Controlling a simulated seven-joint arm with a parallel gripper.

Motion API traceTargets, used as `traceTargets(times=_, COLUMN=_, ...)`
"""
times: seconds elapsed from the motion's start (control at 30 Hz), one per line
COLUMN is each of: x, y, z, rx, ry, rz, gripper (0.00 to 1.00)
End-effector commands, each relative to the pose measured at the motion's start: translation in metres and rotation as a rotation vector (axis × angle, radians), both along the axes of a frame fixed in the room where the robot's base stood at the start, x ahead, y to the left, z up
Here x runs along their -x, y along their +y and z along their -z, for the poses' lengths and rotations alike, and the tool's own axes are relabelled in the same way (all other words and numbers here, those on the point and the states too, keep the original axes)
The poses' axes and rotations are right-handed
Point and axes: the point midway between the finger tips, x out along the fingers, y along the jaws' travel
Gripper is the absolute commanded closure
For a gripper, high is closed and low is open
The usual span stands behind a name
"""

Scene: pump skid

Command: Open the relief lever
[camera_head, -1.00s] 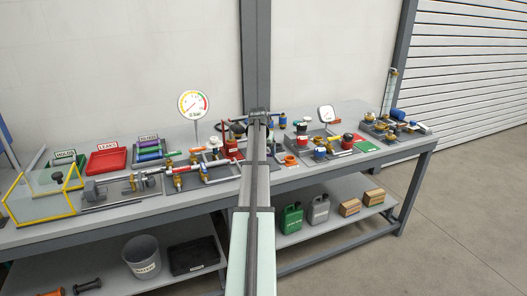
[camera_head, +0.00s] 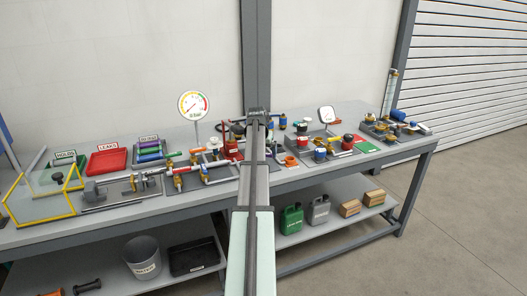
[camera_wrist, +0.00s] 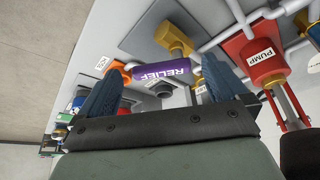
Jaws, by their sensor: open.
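The purple relief body (camera_wrist: 165,72), with RELIEF on it upside down, lies between and beyond the fingers of my gripper (camera_wrist: 161,80) in the wrist view. My gripper is open, one dark blue finger on each side, with nothing seen held between them. An orange part (camera_wrist: 123,71) sits at the left end of the purple body, near the left fingertip. I cannot tell whether it is the relief lever. A dark round part (camera_wrist: 163,89) shows just below the label. In the head view my arm hides the gripper and the relief.
In the head view a large gauge (camera_head: 194,105) stands left of my arm, and a red tray (camera_head: 107,160) lies further left.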

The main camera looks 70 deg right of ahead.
Motion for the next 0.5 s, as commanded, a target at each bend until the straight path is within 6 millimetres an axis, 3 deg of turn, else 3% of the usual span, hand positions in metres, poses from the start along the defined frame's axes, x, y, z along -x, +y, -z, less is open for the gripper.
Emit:
traceTargets(times=0.3, x=0.009, y=0.065, z=0.001, rx=0.000, ry=0.000, rz=0.000, gripper=0.00)
traceTargets(times=0.5, x=0.013, y=0.095, z=0.001, rx=0.001, ry=0.000, rz=-0.001, gripper=0.00)
